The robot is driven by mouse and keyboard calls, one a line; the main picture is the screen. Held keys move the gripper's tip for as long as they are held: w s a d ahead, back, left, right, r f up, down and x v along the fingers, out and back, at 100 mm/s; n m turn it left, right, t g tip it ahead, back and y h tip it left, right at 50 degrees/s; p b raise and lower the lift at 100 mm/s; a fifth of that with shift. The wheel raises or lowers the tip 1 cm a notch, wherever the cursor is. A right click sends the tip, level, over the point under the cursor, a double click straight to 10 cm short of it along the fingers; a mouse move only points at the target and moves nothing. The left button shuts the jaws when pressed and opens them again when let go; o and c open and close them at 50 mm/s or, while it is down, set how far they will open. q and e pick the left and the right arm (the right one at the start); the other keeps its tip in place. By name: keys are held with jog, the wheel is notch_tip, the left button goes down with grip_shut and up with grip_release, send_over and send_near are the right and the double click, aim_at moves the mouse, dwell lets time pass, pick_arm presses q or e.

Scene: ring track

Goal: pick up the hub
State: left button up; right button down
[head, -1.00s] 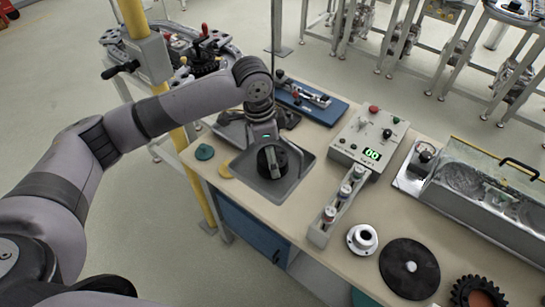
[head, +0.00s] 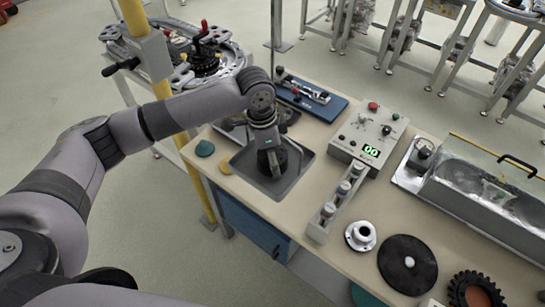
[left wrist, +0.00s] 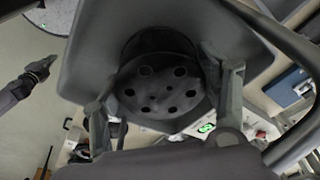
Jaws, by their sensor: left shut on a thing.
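The hub is a dark round part with a ring of holes in its face (left wrist: 158,85). In the head view the dark hub (head: 281,160) is low in a grey tray (head: 296,181) at the table's near left corner. My left gripper (head: 268,165) points down at it, and its fingers (left wrist: 165,110) stand on both sides of the hub in the left wrist view, shut on it. I cannot tell whether the hub touches the tray floor. A dark gripper that looks like my right one (left wrist: 36,74) shows small at the left of the left wrist view; its finger state is unclear.
A control box (head: 369,138) with a green display and a rack of small cylinders (head: 337,205) stand right of the tray. A white flanged part (head: 361,236), a black disc (head: 408,264) and a gear (head: 475,290) lie nearer. A yellow post (head: 190,165) stands left of the table.

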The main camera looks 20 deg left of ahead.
pick_arm(q)
jog(key=shift+r, duration=0.1)
jog(key=c, duration=0.9)
jog(key=shift+w, duration=0.1)
